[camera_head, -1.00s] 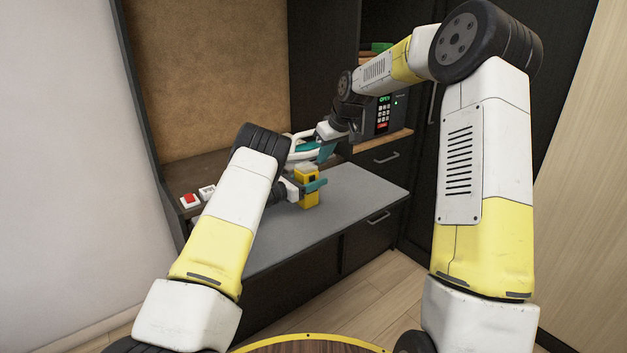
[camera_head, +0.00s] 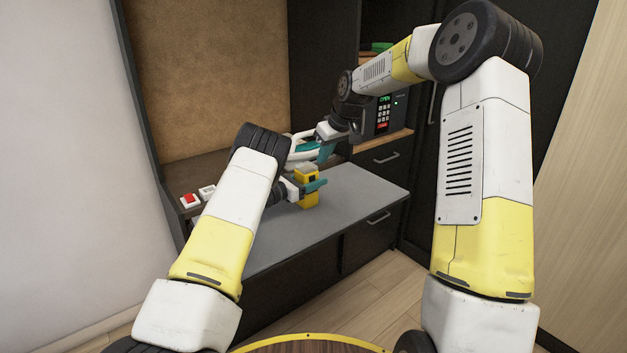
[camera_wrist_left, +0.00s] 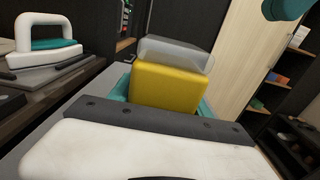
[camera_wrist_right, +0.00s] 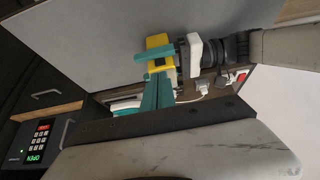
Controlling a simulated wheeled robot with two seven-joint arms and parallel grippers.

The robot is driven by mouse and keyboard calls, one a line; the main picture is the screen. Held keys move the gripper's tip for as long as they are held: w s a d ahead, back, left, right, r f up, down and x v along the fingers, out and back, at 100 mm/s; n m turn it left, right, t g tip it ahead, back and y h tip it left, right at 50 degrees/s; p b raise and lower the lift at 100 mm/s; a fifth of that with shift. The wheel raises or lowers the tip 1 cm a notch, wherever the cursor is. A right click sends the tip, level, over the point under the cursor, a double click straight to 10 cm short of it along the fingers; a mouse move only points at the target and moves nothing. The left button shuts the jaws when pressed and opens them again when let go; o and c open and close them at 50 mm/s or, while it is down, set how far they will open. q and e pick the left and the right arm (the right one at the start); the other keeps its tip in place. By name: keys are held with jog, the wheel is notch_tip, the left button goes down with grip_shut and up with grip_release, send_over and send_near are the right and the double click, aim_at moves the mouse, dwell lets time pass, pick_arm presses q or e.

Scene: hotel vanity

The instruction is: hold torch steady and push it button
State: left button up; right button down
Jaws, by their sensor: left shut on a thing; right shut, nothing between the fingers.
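The torch, a yellow block with a grey cap, stands upright on the grey vanity top in the head view (camera_head: 309,196). My left gripper (camera_head: 308,187) is shut around its sides. In the left wrist view its yellow body (camera_wrist_left: 168,86) and clear grey top (camera_wrist_left: 177,53) show between the teal fingers. My right gripper (camera_head: 325,152) is shut and empty, above and apart from the torch. Its teal fingertips (camera_wrist_right: 156,92) show near the torch (camera_wrist_right: 158,52) in the right wrist view.
A white and teal iron (camera_wrist_left: 45,42) stands on the ledge behind. A red switch (camera_head: 189,199) and a white socket (camera_head: 207,191) are at left. A safe with a keypad (camera_head: 383,115) is at the back right. The grey top (camera_head: 360,190) is clear right of the torch.

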aim_at(304, 166)
jog(key=a+f+t, duration=0.1)
jog(key=w+a+f+m+t+y, duration=0.1)
jog(key=a, duration=0.1)
jog(key=w+a+f+t, duration=0.1)
jog(key=shift+a+m+t+y, duration=0.15)
jog(key=shift+m+t+y, duration=0.15)
jog(key=shift+m+t, duration=0.1)
jog(key=shift+w+f+m+t, duration=0.1)
jog(key=shift+f+m+t, duration=0.1)
jog(key=shift+m+t, duration=0.35)
jog(key=s+d+f+n+t+h, duration=0.4)
jog(key=s+d+f+t+h, duration=0.3)
jog(key=s+d+t+h, duration=0.15)
jog(key=w+a, duration=0.5)
jog(key=w, duration=0.1)
jog(key=shift+w+a+t, duration=0.3)
jog(key=shift+a, duration=0.1)
jog(key=shift+w+m, duration=0.1)
jog(key=shift+m, duration=0.15)
dwell(1.3)
